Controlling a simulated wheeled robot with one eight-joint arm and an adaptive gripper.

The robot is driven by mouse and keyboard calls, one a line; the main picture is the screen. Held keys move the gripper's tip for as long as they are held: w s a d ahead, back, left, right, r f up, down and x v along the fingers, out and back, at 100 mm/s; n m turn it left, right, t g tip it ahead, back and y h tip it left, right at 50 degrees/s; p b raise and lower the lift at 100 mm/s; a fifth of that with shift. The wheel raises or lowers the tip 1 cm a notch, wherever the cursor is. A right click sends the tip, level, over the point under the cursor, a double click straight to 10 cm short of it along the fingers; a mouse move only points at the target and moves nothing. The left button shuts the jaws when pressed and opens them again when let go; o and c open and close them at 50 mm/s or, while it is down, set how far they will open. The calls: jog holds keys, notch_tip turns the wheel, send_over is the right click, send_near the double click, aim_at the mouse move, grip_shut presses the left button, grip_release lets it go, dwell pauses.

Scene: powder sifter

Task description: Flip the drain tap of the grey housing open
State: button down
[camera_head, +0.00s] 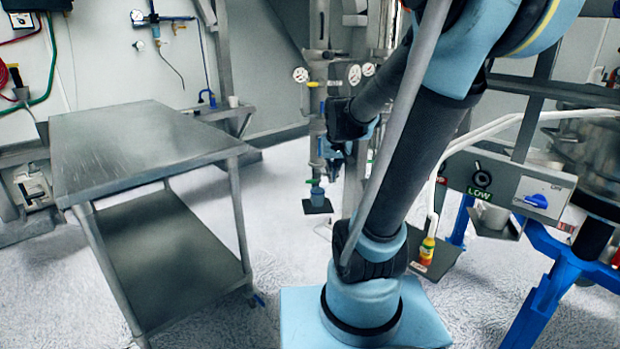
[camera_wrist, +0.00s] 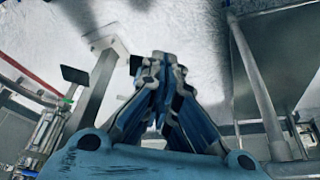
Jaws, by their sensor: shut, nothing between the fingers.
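Grey upright housings (camera_head: 319,45) with round white gauges stand behind my arm in the head view. A small green-handled fitting (camera_head: 313,181) shows low on the left one, above a dark floor pad; it may be the drain tap, but its position is too small to tell. My gripper (camera_wrist: 161,60) is shut and empty in the wrist view, its fingertips together. In the head view it hangs in front of the housings, partly hidden by my arm. Part of a housing (camera_wrist: 45,130) shows at lower left in the wrist view, apart from my fingers.
A steel table (camera_head: 145,135) with a lower shelf stands at left. A sifter stand with blue legs (camera_head: 540,300) and a control box (camera_head: 500,185) is at right. Floor between the table and my base is clear.

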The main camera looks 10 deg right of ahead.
aim_at(310, 181)
jog(key=w+a+f+t, duration=0.1)
jog(key=w+f, duration=0.1)
jog(key=w, duration=1)
jog(key=w+a+f+t, duration=0.1)
jog(key=w+a+f, duration=0.1)
jog(key=w, duration=1.1)
jog(key=shift+f+t, duration=0.3)
jog(key=shift+f, duration=0.2)
jog(key=shift+a, duration=0.1)
jog(key=x, duration=1.4)
jog(key=shift+a, duration=0.1)
